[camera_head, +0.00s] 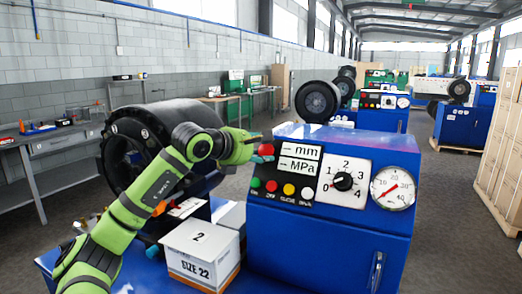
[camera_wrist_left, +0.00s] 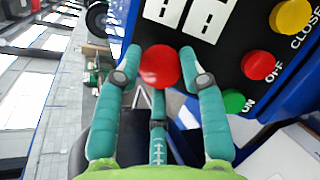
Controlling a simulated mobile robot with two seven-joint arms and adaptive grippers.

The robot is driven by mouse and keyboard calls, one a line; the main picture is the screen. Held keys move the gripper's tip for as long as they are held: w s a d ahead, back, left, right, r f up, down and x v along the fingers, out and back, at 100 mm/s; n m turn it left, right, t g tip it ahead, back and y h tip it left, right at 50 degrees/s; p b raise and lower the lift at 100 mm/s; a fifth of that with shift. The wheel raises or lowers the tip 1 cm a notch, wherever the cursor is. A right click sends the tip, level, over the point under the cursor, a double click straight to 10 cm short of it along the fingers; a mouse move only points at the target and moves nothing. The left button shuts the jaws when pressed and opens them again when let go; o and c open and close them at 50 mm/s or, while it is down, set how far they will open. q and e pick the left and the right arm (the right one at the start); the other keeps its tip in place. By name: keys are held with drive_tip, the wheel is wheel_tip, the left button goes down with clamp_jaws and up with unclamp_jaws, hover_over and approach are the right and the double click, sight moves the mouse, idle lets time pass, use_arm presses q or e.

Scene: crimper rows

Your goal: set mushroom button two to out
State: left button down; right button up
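The red mushroom button (camera_head: 266,149) is at the upper left of the front panel of a blue crimper (camera_head: 325,243), beside the mm and MPa displays. My left gripper (camera_head: 258,147) is at this button, coming from the left and partly covering it. In the left wrist view the round red button (camera_wrist_left: 160,66) lies between the tips of the teal fingers of my left gripper (camera_wrist_left: 160,54). The fingers are apart, one on each side, with a narrow gap visible. Whether the button is in or out is not clear. My right gripper is not in view.
A white box marked 2 (camera_head: 200,250) stands in front, left of the panel. A black crimping head (camera_head: 128,158) is behind my left arm.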

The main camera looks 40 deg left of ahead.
sight(265, 150)
use_arm(q)
drive_tip(key=shift+s+b, duration=0.2)
drive_tip(key=shift+b, duration=0.1)
drive_tip(key=shift+s+d+r, duration=0.1)
drive_tip(key=shift+d+r, duration=0.05)
drive_tip(key=shift+r, duration=0.1)
drive_tip(key=c, duration=0.7)
unclamp_jaws()
drive_tip(key=shift+c, duration=0.2)
drive_tip(key=shift+s, duration=0.1)
drive_tip(key=shift+v, duration=1.85)
drive_tip(key=v, duration=0.8)
drive_tip(key=shift+s, duration=0.2)
drive_tip(key=shift+r, duration=0.2)
